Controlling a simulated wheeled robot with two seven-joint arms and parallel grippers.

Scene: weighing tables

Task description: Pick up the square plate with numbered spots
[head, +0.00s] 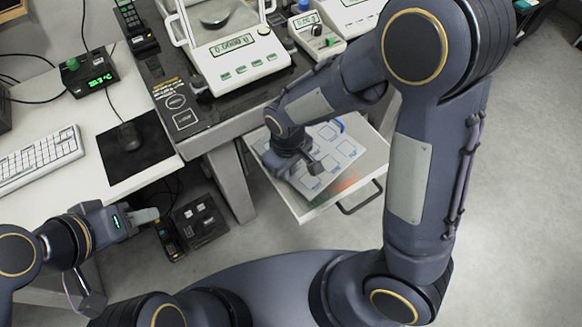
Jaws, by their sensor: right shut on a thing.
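The square plate with numbered spots (325,141) is pale, with several blue-outlined squares. It is at the open drawer (374,160), under the weighing table. My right gripper (313,167) reaches down over the plate and is shut on it. The gripper and wrist cover the plate's left part, and the numbers are too small to read. Whether the plate touches the drawer floor I cannot tell. My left gripper (146,216) is at the lower left, away from the plate. Its fingers are too small to tell open from shut.
The drawer has a dark handle (361,198) in front. A balance (240,62) stands on the dark table above it, with a smaller scale (315,34) beside it. A white desk at left holds a keyboard (38,160) and mouse (130,136). Floor at right is clear.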

